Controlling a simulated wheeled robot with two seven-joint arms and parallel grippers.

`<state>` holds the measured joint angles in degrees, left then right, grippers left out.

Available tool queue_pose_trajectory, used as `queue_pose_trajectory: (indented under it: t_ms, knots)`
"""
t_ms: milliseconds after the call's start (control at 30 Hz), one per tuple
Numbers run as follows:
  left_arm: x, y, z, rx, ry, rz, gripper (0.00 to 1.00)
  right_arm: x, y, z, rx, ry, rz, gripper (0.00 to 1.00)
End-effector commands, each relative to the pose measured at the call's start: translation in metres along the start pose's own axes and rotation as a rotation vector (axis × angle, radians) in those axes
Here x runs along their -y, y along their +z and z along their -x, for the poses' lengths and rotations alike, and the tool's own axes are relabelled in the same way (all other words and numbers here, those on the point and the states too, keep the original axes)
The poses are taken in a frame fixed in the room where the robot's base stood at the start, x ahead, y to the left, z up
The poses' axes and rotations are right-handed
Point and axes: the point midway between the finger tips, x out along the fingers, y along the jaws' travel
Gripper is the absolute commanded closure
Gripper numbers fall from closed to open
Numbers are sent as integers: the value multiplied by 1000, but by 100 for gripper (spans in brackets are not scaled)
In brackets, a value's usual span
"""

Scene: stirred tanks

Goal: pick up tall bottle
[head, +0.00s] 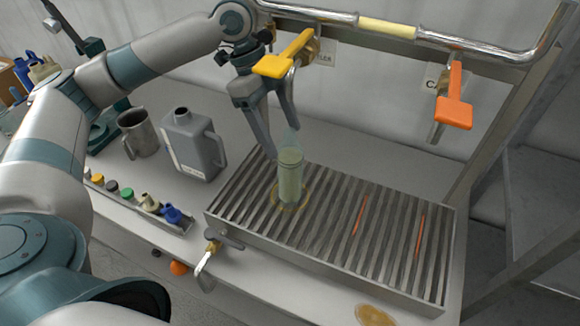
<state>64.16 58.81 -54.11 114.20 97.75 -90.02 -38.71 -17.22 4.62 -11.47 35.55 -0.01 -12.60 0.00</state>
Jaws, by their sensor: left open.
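The tall bottle (290,182) is a pale green, see-through cylinder with a narrowing, clearer top. It stands upright on the slatted metal grate (330,216), inside a yellowish ring stain. My left gripper (283,141) is open and points down at the bottle's top from above and behind. Its fingers are spread, with one tip left of the bottle top and the other close behind it. I cannot tell whether either finger touches the bottle. The bottle's body is in clear view. My right gripper is not in view.
A grey jug (192,146) and a metal mug (138,133) stand left of the grate. A yellow-handled valve (286,56) and an orange-handled valve (454,98) hang from the pipe. A tap (210,250) juts from the grate's front. The grate's right part holds two thin orange strips.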

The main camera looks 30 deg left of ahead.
Motion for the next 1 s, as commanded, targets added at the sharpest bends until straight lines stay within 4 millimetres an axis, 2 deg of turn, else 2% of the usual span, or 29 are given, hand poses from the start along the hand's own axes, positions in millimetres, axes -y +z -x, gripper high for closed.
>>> queue_pose_trajectory:
  t_ms: [167,467,633,833,1000]
  knots:
    - [0,0,-11,0,0,-1,32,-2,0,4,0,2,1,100]
    - [0,0,-12,0,-1,-1,32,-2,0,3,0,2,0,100]
    - [-1,0,-17,0,0,0,32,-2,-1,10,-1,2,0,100]
    - [-4,0,-38,0,3,0,32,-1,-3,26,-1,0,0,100]
    - [-3,1,-58,1,1,0,32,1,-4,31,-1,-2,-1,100]
